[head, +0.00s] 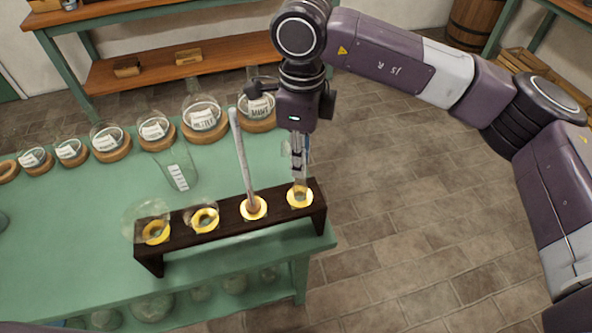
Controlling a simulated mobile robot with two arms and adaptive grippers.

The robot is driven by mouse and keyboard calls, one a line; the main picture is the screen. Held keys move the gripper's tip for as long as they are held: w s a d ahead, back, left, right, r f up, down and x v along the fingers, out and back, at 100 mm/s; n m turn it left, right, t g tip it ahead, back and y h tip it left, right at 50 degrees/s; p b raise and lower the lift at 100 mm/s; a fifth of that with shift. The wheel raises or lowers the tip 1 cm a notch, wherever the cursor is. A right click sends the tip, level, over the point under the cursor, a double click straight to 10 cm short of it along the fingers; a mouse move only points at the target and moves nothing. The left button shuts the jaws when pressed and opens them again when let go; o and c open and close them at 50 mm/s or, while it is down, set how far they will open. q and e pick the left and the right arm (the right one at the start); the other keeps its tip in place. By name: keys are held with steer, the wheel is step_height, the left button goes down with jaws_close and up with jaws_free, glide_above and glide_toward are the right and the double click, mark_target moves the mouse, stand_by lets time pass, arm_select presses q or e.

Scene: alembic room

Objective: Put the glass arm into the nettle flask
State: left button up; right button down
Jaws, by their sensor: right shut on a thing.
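My right gripper (298,150) points down over the right end of a dark rack and is shut on a thin, pale, see-through piece, which looks like the glass arm (301,174). Its lower end is at the rack's rightmost yellow ring; I cannot tell if it is still seated there. The nettle flask (203,118) is a round clear flask in a cork ring at the back of the green table, left of the gripper and apart from it. Its label seems to read nettle. My left gripper is not in view.
The dark rack (180,240) also holds a grey rod (241,155), close left of the gripper, and round glass pieces. A clear beaker (176,172) stands between rack and flasks. Several labelled flasks line the back, including a mint one (257,110). Floor at right is clear.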

steer(key=shift+r+p, duration=0.65)
steer(key=shift+r, duration=1)
